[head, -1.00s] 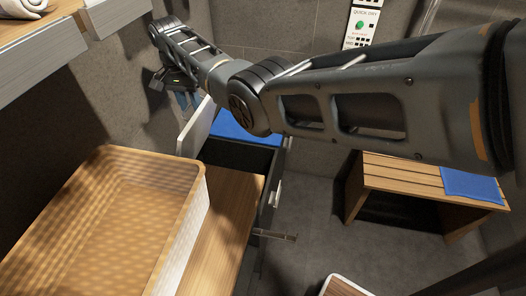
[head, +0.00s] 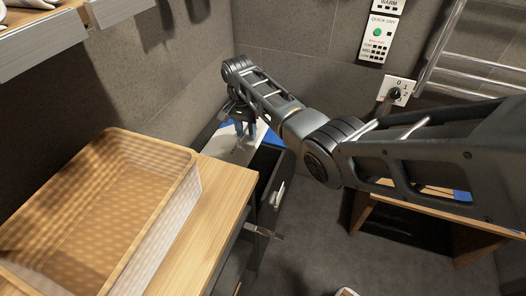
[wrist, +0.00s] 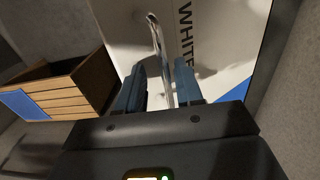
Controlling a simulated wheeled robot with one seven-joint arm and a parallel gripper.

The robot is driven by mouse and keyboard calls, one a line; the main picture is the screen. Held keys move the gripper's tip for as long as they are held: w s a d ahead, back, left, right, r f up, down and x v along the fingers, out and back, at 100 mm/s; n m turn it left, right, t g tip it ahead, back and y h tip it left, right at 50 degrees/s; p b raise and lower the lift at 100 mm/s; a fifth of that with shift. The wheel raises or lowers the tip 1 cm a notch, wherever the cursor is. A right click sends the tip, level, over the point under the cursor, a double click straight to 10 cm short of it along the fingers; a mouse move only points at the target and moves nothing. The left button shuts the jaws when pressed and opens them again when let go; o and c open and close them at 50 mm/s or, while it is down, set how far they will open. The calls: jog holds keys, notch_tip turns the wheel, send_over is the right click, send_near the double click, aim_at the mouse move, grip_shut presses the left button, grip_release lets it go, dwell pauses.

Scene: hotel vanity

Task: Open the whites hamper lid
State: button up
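The whites hamper lid (head: 230,150) is a white panel at the left of a dark opening (head: 266,162), beyond the wooden counter. It looks tilted up, but its exact angle is unclear. The wrist view shows its white face (wrist: 225,42) with large dark lettering beginning "WHITE" and a thin metal handle (wrist: 157,38). My gripper (head: 246,130) is at the lid. In the wrist view its blue fingers (wrist: 160,75) stand apart on either side of the handle, with gaps visible. The lid's hinge is hard to make out.
A large woven basket (head: 190,190) stands on the wooden counter (head: 232,182) near the hamper. A blue surface (head: 270,135) lies behind the opening. A slatted wooden bench (head: 430,190) is at the right. A wall shelf (head: 45,42) overhangs at upper left.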

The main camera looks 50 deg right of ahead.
jog(key=s+d+f+b, duration=0.1)
jog(key=s+f+b, duration=0.1)
jog(key=s+f, duration=0.2)
notch_tip(320, 180, down, 4)
jog(key=shift+s+d+r+t+b, duration=0.15)
jog(key=shift+s+d+t+b, duration=0.15)
jog(key=shift+s+b, duration=0.05)
